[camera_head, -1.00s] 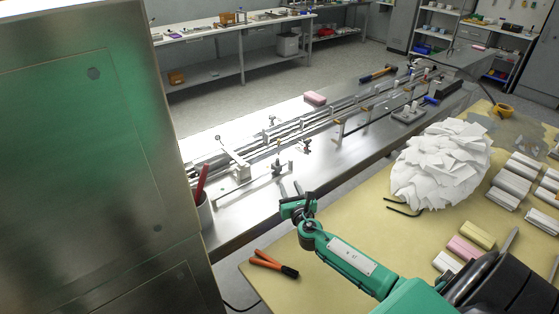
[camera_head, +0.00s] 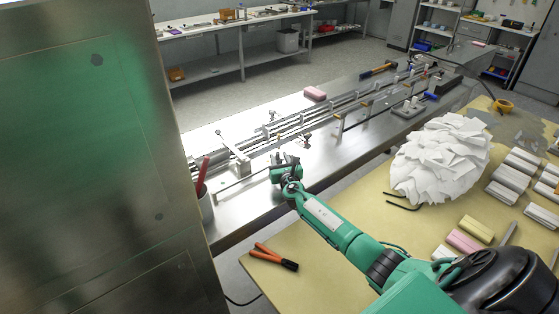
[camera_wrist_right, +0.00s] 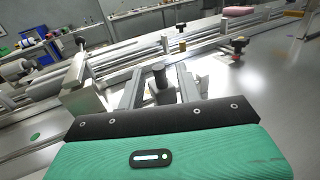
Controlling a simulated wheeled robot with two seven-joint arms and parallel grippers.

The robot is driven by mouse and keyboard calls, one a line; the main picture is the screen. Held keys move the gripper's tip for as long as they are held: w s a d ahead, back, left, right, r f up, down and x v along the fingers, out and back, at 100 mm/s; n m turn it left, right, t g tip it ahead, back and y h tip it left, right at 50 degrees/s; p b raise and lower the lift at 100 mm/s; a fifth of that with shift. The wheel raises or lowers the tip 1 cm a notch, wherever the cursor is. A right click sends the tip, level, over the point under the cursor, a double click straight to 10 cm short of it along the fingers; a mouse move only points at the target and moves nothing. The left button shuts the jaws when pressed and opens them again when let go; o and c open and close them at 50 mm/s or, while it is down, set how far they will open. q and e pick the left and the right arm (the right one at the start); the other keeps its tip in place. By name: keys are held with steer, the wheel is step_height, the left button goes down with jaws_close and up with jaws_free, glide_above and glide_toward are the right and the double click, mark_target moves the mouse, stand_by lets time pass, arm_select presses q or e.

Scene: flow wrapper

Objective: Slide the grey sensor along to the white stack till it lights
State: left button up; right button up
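My right gripper (camera_head: 286,161) is over the near side of the steel machine bed. In the right wrist view its two grey fingers (camera_wrist_right: 160,88) are apart. A short dark grey cylinder (camera_wrist_right: 159,72), which looks like the grey sensor, stands between them with gaps visible on both sides. In the head view my gripper mostly hides it. I cannot tell whether it is lit. My left gripper is out of view.
Long metal rails (camera_head: 330,110) run along the bed behind my gripper. A small black-knobbed clamp (camera_head: 306,139) stands close to its right. A red-handled tool in a cup (camera_head: 205,205) is at left. A pink block (camera_head: 315,94) lies beyond the rails. Orange-handled pliers (camera_head: 270,255) lie on the yellow table.

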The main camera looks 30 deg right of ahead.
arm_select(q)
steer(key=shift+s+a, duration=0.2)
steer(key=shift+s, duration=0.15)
arm_select(e)
jaws_close()
steer(key=shift+a, duration=0.15)
steer(key=shift+a, duration=0.25)
arm_select(q)
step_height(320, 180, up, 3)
steer(key=p, duration=0.2)
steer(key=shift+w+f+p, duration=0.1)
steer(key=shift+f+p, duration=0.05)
steer(key=shift+p, duration=0.25)
arm_select(e)
steer(key=a, duration=0.5)
steer(key=s+a, duration=0.1)
steer(key=a, duration=1.1)
steer(key=shift+s+a, duration=0.15)
steer(key=shift+a, duration=0.05)
jaws_free()
